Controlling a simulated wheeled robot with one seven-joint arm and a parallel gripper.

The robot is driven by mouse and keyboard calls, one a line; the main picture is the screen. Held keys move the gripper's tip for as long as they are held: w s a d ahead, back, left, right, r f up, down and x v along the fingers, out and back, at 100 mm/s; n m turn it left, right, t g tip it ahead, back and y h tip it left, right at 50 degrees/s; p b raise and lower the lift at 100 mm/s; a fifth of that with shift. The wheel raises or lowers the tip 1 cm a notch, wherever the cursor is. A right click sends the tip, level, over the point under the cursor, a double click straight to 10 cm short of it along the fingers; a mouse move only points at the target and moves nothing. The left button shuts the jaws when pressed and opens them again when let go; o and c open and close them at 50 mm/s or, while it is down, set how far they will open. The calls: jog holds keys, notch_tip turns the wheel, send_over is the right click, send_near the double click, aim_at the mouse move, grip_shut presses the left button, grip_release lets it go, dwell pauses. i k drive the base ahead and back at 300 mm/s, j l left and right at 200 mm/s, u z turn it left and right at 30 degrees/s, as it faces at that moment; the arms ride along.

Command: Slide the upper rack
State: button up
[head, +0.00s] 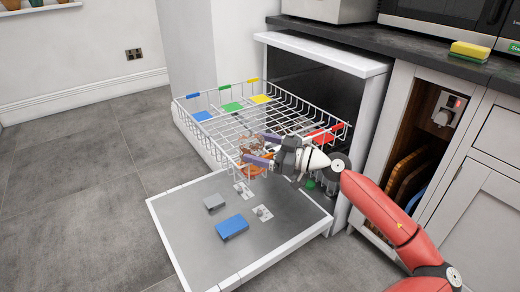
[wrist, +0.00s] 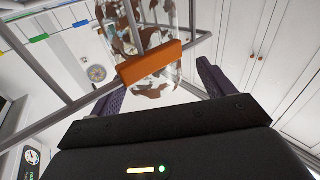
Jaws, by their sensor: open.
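The white wire upper rack (head: 262,120) is out of the open dishwasher, over the lowered door (head: 190,206). It also fills the upper part of the wrist view as grey wires (wrist: 62,112). My gripper (head: 264,149) is at the rack's near right corner, its two purple fingers apart. In the wrist view, my gripper (wrist: 160,88) is open, with an orange clip (wrist: 150,63) on the rack between the fingers. A clear glass with brown marks (wrist: 150,35) shows behind the clip. Whether the fingers touch the rack cannot be told.
Blue, green and yellow tabs line the rack's far side. A blue block (head: 231,227) and a small grey block (head: 214,202) lie on the door. The cabinet (head: 480,190) stands at right, with the counter (head: 440,62) above. The floor (head: 75,170) at left is clear.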

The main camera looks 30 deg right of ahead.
aim_at(320, 136)
jog(key=k+l, duration=0.8)
jog(key=l, duration=0.15)
